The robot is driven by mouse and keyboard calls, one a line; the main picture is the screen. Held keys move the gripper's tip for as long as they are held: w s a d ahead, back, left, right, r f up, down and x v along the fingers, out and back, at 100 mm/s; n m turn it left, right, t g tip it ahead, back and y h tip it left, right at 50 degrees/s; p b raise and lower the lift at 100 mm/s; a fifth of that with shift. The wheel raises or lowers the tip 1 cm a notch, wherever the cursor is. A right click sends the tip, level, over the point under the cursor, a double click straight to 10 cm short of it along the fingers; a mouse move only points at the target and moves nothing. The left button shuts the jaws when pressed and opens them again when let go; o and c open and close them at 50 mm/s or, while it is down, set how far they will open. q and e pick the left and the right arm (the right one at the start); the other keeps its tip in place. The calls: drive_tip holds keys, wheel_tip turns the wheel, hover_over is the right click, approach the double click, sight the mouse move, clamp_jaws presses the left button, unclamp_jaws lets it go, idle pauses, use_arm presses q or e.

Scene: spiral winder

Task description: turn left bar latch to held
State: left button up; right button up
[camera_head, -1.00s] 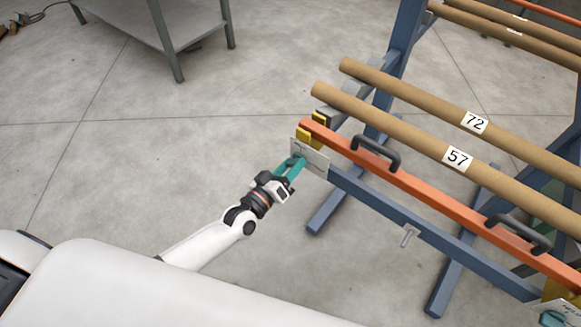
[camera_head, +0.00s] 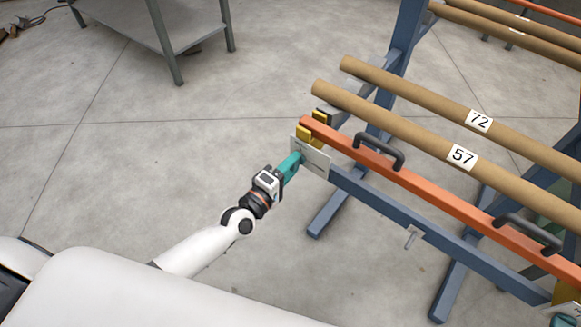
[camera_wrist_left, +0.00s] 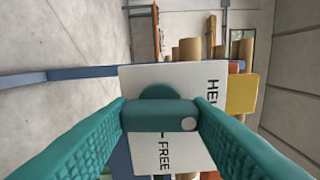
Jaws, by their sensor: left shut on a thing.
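The left bar latch is a teal handle (camera_wrist_left: 160,116) on a round teal hub, in front of a white plate (camera_wrist_left: 140,78) lettered HELD (partly hidden) and FREE. In the head view the plate (camera_head: 318,160) sits at the left end of the orange bar (camera_head: 400,175). My left gripper (camera_head: 294,162) is at the plate, shut on the latch handle. In the left wrist view its teal fingers (camera_wrist_left: 160,112) press on both ends of the handle. Which mark the latch points to cannot be told.
The blue frame (camera_head: 385,208) carries cardboard tubes marked 57 (camera_head: 440,145) and 72 (camera_head: 450,108). The bar has black handles (camera_head: 380,150). Yellow blocks (camera_head: 303,133) stand by its left end. A grey table (camera_head: 165,30) is at the back left. The floor between is clear.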

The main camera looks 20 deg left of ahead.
use_arm(q)
drive_tip(key=shift+n, duration=0.5)
drive_tip(key=o, duration=1)
drive_tip(key=shift+s, duration=0.1)
drive_tip(key=b+v, duration=0.1)
drive_tip(key=v, duration=1)
drive_tip(key=shift+s+a, duration=0.15)
drive_tip(key=shift+s, duration=0.25)
